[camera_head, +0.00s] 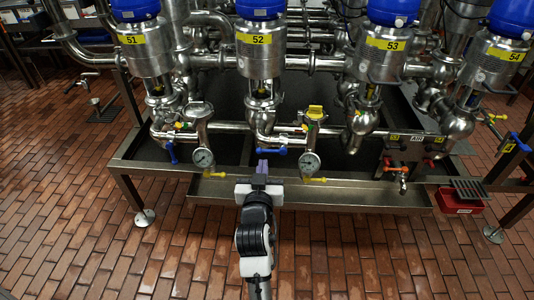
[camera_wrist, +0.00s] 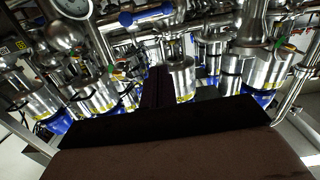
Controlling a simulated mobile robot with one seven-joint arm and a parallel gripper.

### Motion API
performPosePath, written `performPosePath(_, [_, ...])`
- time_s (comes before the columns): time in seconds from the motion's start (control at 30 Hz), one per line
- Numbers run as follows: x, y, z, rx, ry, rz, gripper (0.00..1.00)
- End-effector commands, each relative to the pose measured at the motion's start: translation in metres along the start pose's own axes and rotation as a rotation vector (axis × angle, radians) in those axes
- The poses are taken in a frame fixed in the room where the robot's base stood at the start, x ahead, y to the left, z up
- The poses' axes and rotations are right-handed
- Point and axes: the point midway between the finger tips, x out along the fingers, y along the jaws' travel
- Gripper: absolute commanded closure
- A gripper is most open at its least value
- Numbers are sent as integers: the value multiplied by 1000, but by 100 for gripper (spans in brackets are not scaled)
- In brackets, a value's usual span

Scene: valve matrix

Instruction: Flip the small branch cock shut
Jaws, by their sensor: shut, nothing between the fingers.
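A small cock with a blue lever (camera_head: 270,151) sits on the pipe below valve 52. Its lever lies crosswise in the head view, and a blue lever also shows at the top of the wrist view (camera_wrist: 147,16). Another blue lever (camera_head: 172,152) hangs downward below valve 51. Yellow levers (camera_head: 215,175) (camera_head: 315,180) stick out under the two gauges. Which of these is the branch cock I cannot tell. My gripper (camera_head: 262,166) is shut and empty, just in front of and below the middle blue lever. Its closed fingers (camera_wrist: 157,86) show in the wrist view; no contact is visible.
Round pressure gauges (camera_head: 203,157) (camera_head: 311,162) flank my gripper. A steel drip tray (camera_head: 350,194) runs below the pipes. Red-handled taps (camera_head: 388,161) and a red box (camera_head: 459,200) are at the right. The tiled floor (camera_head: 110,235) in front is clear.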

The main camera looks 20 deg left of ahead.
Motion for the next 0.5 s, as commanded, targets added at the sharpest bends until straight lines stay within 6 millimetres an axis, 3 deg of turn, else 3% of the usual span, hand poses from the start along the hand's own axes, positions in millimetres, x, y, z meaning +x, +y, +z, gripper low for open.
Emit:
performPosePath(0.23, [19,0,-2,-1,3,0,100])
performPosePath(0.5, [75,0,-3,-1,2,0,100])
